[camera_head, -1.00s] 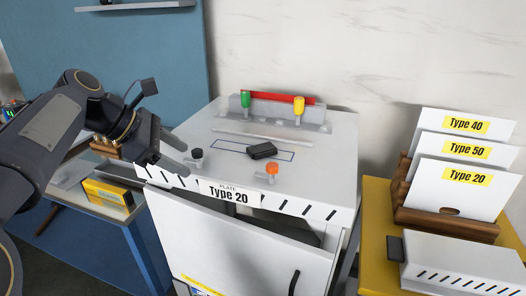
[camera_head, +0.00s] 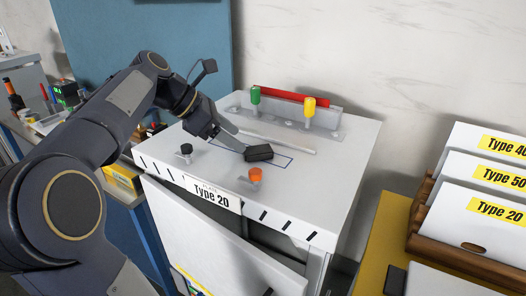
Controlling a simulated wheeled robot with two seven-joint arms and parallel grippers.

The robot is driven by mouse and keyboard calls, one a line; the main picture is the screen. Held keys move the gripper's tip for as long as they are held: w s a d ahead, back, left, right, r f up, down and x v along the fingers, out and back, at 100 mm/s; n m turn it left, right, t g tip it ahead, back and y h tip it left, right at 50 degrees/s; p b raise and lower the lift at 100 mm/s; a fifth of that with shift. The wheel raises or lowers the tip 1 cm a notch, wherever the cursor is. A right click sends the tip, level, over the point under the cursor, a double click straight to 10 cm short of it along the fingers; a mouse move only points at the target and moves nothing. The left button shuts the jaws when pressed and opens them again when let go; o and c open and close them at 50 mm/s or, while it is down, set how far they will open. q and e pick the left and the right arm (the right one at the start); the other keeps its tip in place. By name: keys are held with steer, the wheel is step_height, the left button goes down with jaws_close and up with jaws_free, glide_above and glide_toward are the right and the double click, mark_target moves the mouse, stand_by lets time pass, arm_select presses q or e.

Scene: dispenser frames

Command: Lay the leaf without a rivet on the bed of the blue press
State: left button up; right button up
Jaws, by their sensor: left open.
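I cannot make out a leaf, a rivet or a blue press in this view. My left gripper (camera_head: 232,141) is open above the white cabinet top (camera_head: 345,140). Its fingertips are right beside a small black block (camera_head: 259,152), and I cannot tell whether they touch it. My right gripper is not in view.
Green (camera_head: 255,95), yellow (camera_head: 309,107), orange (camera_head: 255,175) and black (camera_head: 186,149) knobs stand up from the cabinet top. The cabinet door (camera_head: 215,245) is ajar. At right, a wooden rack (camera_head: 470,262) holds white cards labelled Type 40, 50 and 20.

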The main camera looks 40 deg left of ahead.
mark_target(254, 150)
arm_select(q)
steer(key=shift+a+x, duration=0.2)
steer(key=shift+x, duration=1.15)
steer(key=shift+a+x, duration=0.15)
steer(key=shift+x, duration=1.25)
steer(key=shift+w+f, duration=0.1)
steer(key=shift+w, duration=0.05)
steer(key=shift+c, duration=0.3)
steer(key=c, duration=1)
steer(key=shift+c, duration=0.3)
